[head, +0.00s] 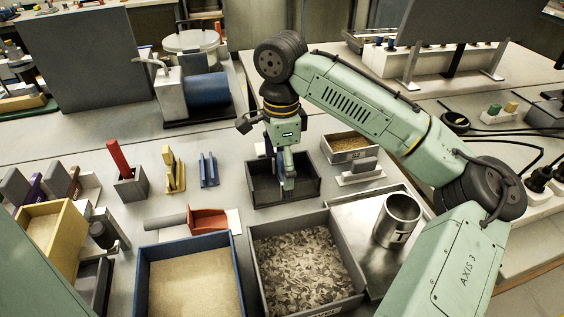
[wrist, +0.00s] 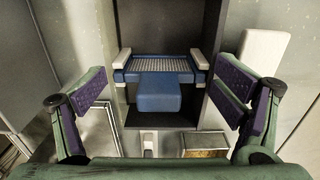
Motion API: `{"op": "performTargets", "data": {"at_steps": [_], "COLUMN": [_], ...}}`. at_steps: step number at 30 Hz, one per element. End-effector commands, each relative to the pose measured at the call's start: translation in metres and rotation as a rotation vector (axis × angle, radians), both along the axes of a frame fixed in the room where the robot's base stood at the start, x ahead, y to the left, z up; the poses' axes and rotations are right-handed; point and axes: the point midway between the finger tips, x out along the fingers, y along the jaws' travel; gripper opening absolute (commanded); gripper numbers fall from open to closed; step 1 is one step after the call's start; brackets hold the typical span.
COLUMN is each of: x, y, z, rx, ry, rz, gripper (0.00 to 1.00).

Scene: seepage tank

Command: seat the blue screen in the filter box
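The blue screen (wrist: 158,68), a pale mesh in a blue frame with a blue block handle, lies in the wrist view between two whitish ledges inside the dark filter box (wrist: 160,119). It looks about level; whether it is fully down on the ledges I cannot tell. My gripper (wrist: 163,88) is open, its purple-padded fingers wide apart on either side of the handle and not touching it. In the head view my gripper (head: 286,172) points down over the dark box (head: 285,197), and the screen inside is hidden.
A blue stand (head: 208,170), a yellow holder (head: 173,170) and a red-handled tool (head: 120,160) stand left of the box. A sand tray (head: 237,251) and a tray of flakes (head: 356,266) are in front. A metal cup (head: 398,219) stands at right.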

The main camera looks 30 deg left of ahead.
Motion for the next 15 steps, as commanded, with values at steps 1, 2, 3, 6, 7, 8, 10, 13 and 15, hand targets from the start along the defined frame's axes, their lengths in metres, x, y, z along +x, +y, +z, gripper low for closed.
{"op": "performTargets", "data": {"at_steps": [1, 2, 3, 6, 7, 8, 10, 13, 15], "x": [0.000, 0.000, 0.000, 0.001, 0.001, 0.001, 0.001, 0.001, 0.001], "y": [0.000, 0.000, 0.000, 0.000, 0.000, 0.000, 0.000, 0.000, 0.000], "z": [0.000, 0.001, 0.001, 0.002, 0.002, 0.002, 0.002, 0.006, 0.013], "rx": [0.001, 0.001, 0.001, 0.002, 0.002, 0.002, 0.002, 0.002, 0.002], "ry": [-0.001, -0.001, -0.001, -0.003, -0.003, -0.003, -0.003, -0.005, -0.005], "rz": [0.000, 0.000, -0.001, -0.002, -0.002, -0.002, -0.002, -0.002, -0.002], "gripper": [0.92, 0.94, 0.94, 0.94, 0.94, 0.94, 0.94, 0.94, 0.94]}}
